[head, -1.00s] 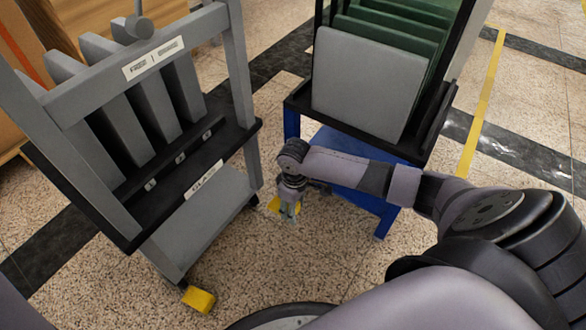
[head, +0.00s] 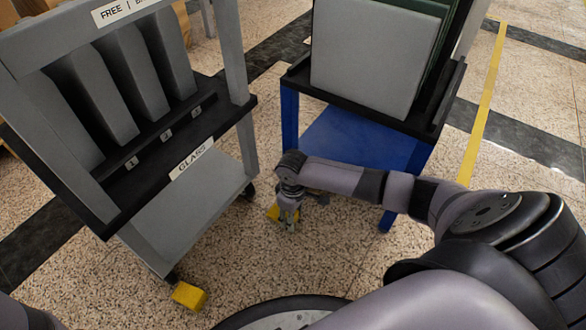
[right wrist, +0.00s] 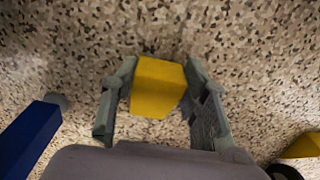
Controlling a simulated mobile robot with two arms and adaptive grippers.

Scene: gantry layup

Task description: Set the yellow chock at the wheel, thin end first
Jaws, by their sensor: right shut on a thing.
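My right gripper (head: 287,222) is low over the speckled floor, between the grey cart and the blue stand. It is shut on a yellow chock (right wrist: 157,88), which sits between both fingers in the right wrist view; in the head view the chock (head: 274,213) is partly hidden by the gripper. The cart's dark wheel (head: 248,190) is left of the gripper, with a gap between. A second yellow chock (head: 188,296) is on the floor by the cart's nearest wheel (head: 172,278); it also shows at the right wrist view's right edge (right wrist: 303,146). My left gripper is not in view.
The grey cart (head: 185,225), labelled GLASS, carries several upright grey slabs. The blue stand (head: 345,140) behind my right arm holds upright panels, and its front leg (head: 388,215) is close to the arm. Bare floor (head: 320,262) lies in front of the gripper.

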